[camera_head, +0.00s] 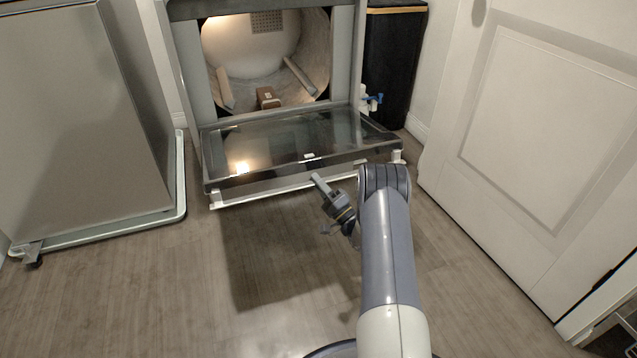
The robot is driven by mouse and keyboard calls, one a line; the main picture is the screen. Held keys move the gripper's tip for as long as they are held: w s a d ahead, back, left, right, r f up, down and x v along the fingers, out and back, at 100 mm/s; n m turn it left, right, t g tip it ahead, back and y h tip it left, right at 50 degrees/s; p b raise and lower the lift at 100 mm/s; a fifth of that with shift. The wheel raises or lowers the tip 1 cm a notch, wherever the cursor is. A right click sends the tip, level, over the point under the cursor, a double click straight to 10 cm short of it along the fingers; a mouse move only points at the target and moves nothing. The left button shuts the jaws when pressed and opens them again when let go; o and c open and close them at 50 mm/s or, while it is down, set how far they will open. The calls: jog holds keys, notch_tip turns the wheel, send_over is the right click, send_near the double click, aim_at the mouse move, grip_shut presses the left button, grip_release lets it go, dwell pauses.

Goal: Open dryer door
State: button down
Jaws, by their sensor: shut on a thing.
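The dryer door (270,150) is swung down, lying nearly flat in front of the dryer (186,75), with its dark glass panel facing up. The dryer opening is uncovered and the lit drum (250,60) shows inside. My gripper (318,182) is at the front edge of the door, a little right of its middle, just below a small pale latch piece (309,156). It is shut on the door's edge. The exact contact is small and partly hidden by the gripper itself.
A brown block-like object (268,97) lies in the drum. A grey appliance (75,120) on a wheeled base stands at left. A dark hamper (393,65) stands right of the dryer. A white door (545,130) fills the right side. The wooden floor (150,290) in front is clear.

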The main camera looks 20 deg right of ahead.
jog(key=shift+w+r, duration=0.1)
jog(key=shift+r, duration=0.05)
jog(key=c, duration=1.2)
grip_release()
